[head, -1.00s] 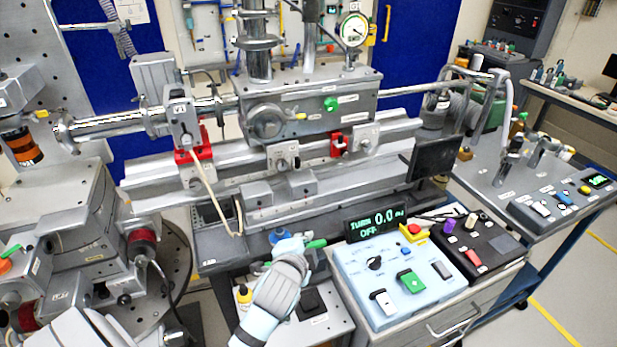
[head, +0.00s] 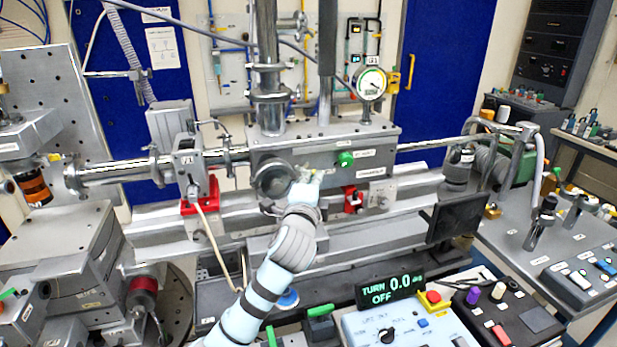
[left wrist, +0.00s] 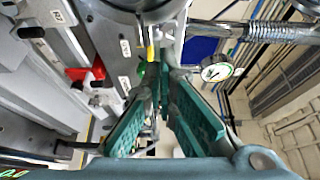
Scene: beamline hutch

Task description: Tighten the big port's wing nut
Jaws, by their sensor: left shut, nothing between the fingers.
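The big port (head: 270,179) is a round grey disc on the front of the grey chamber box. Its dark round edge also shows at the top of the left wrist view (left wrist: 143,7). A small yellow piece beside the port, which looks like the wing nut (left wrist: 150,52), lies just beyond my fingertips in that view. My left gripper (head: 308,180) is at the chamber front, just right of the port, and it shows large in the wrist view (left wrist: 164,78). Its teal fingers are shut and empty. Whether they touch the nut I cannot tell. My right gripper is not in view.
A green knob (head: 345,159) sits on the chamber right of the gripper. Red clamps (head: 352,199) are on the rail below. A dial gauge (head: 370,83) stands above. A dark screen (head: 457,217) and the control box (head: 400,325) are at lower right.

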